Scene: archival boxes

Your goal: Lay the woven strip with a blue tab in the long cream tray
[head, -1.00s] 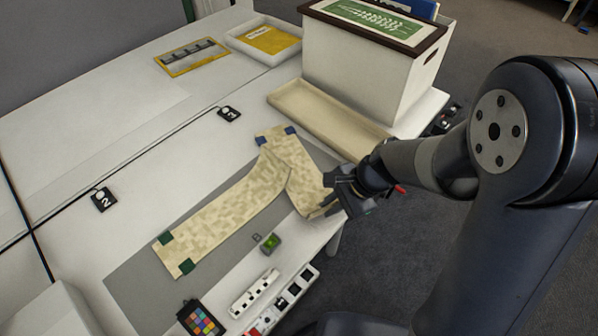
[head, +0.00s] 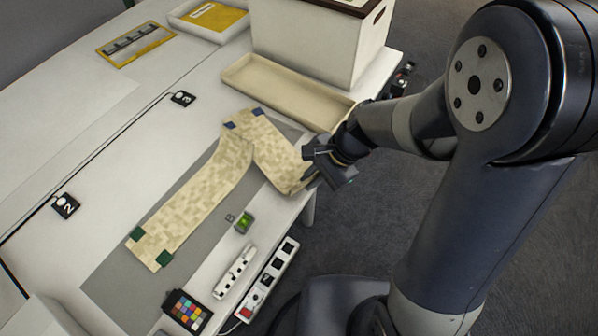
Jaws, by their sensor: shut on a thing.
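A cream checked woven strip with blue tabs (head: 272,150) lies at the top of the grey mat (head: 120,280), its tabbed end at the upper left. Its other end reaches the table's right edge, where my gripper (head: 310,172) is shut on it. The fingertips are small and partly hidden. A like woven length with green tabs (head: 190,205) runs down the mat to the lower left. The two meet below the blue tabs, and I cannot tell whether they are joined. The long cream tray (head: 285,103) lies empty just beyond the strip.
A white box (head: 320,45) stands behind the tray. A shallow tray with a yellow sheet (head: 215,17) is at the back. The table's left is mostly clear.

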